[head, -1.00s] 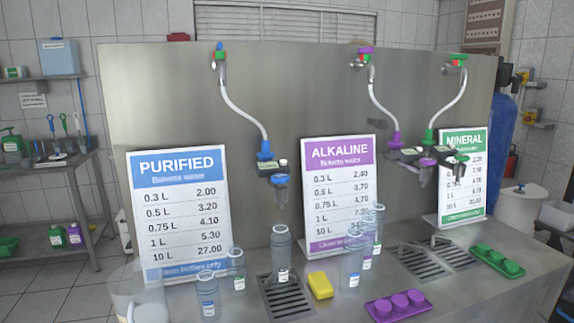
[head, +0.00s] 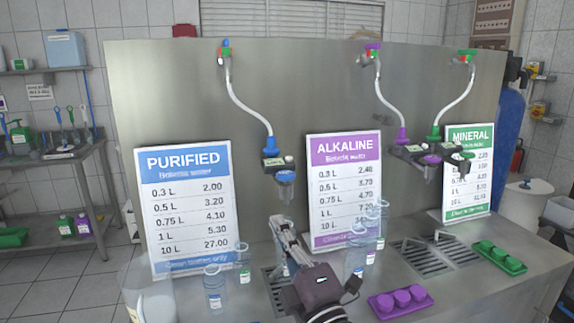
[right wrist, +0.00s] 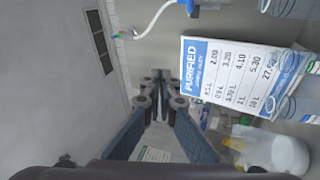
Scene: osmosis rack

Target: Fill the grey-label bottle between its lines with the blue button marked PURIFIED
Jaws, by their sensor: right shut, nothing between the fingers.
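A clear bottle (head: 289,258) stands on the drain grate below the PURIFIED dispenser, mostly hidden by my right gripper; its label colour cannot be told. The PURIFIED dispenser (head: 285,178) hangs on a white hose, with a blue connector and a small dark control box (head: 276,163); its button markings are too small to read. My right gripper (head: 277,222) is shut and empty, its fingers pointing up in front of that bottle, below the dispenser. In the right wrist view its fingertips (right wrist: 160,82) are together. My left gripper is not in view.
The PURIFIED sign (head: 187,205) stands behind the counter's left part. Bottles stand at left (head: 214,290) and right (head: 357,258) of my arm. A purple cap tray (head: 401,303) and green cap tray (head: 499,257) lie at right. ALKALINE and MINERAL dispensers hang further right.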

